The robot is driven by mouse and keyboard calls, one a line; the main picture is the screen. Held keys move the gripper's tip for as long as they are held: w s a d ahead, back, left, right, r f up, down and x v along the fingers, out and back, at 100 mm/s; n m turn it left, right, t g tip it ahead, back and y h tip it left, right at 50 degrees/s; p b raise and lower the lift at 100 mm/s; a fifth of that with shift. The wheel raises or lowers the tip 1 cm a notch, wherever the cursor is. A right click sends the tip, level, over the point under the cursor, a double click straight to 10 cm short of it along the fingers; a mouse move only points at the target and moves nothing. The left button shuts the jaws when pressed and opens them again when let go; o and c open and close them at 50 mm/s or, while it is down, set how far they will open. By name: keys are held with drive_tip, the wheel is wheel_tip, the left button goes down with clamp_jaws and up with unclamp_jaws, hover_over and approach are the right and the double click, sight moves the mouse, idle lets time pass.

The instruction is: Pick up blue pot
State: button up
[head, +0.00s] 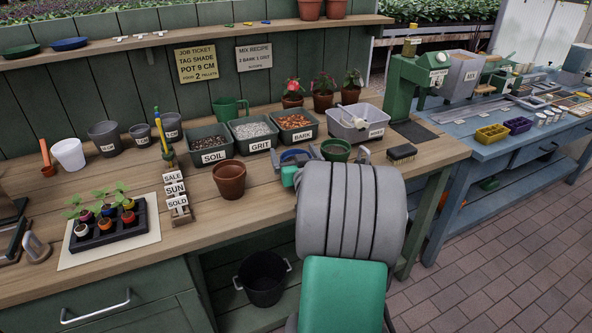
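A small seedling pot that looks blue (107,211) stands in the back row of the black tray (138,229), at the left of the bench. It is tiny here and partly hidden by leaves and the pots in front. My gripper (338,155) is at the right of the bench, beyond my grey wrist, far from the tray.
An empty terracotta pot (229,180) stands mid-bench. Label blocks (177,190) stand right of the tray. Bins for soil (210,157), grit (254,145) and bark (296,137) line the back. A brush (402,153) lies at the right. Bare wood lies between the label blocks and terracotta pot.

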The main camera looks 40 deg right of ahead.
drive_tip(key=c, duration=1.2)
